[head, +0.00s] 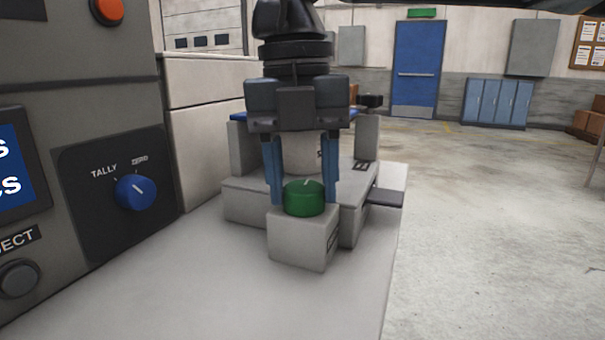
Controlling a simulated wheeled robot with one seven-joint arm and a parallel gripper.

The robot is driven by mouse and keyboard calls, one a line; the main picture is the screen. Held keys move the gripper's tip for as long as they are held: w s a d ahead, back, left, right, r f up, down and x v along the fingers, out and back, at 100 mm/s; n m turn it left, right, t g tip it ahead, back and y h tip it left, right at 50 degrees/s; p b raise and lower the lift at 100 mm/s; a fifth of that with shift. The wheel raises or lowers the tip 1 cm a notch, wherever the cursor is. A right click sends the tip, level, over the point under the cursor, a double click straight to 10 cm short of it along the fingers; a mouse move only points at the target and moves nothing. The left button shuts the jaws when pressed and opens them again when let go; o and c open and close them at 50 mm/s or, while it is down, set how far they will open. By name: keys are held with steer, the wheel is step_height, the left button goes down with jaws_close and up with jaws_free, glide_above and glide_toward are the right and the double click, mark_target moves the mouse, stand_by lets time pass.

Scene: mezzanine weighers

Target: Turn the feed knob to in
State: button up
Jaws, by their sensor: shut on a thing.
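A green knob (304,200) with a pale pointer line on its top sits on a small grey block (297,245) on the counter. Its markings cannot be read from here, and no "in" label is legible. The pointer line points to the back, slightly right. My gripper (302,192) comes down from above with its blue fingers on the left and right sides of the green knob, shut on it. A blue knob (136,192) on the dark panel at the left is marked TALLY and ZERO.
A grey stepped machine (245,200) with a pale cylinder (301,155) stands right behind the knob. A tall grey cabinet with a round button (18,279) and a screen (17,168) borders the left. The front counter (200,290) is clear. Open floor lies to the right.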

steer(key=n+p, duration=0.1)
steer(key=n, duration=0.2)
steer(key=shift+r+n+p, duration=0.15)
steer(key=shift+n+p, duration=0.15)
steer(key=n+p, duration=0.1)
steer(key=n, duration=0.3)
steer(key=shift+d+n, duration=0.15)
steer(key=shift+n, duration=0.15)
steer(key=n+p, duration=0.1)
steer(key=n, duration=0.3)
steer(key=shift+n+t+p, duration=0.3)
steer(key=n+p, duration=0.1)
steer(key=n, duration=0.3)
steer(key=shift+w+d+y, duration=0.1)
steer(key=shift+w+y, duration=0.05)
steer(key=shift+y, duration=0.15)
steer(key=n, duration=0.4)
steer(key=shift+p, duration=0.4)
steer(key=n+p, duration=0.1)
steer(key=n, duration=0.3)
steer(key=shift+w+n, duration=0.1)
steer(key=shift+n, duration=0.2)
steer(key=n+p, duration=0.1)
steer(key=n, duration=0.3)
steer(key=shift+y, duration=0.3)
steer(key=shift+w+n, duration=0.1)
steer(key=shift+n, duration=1.9)
steer(key=shift+p, duration=0.3)
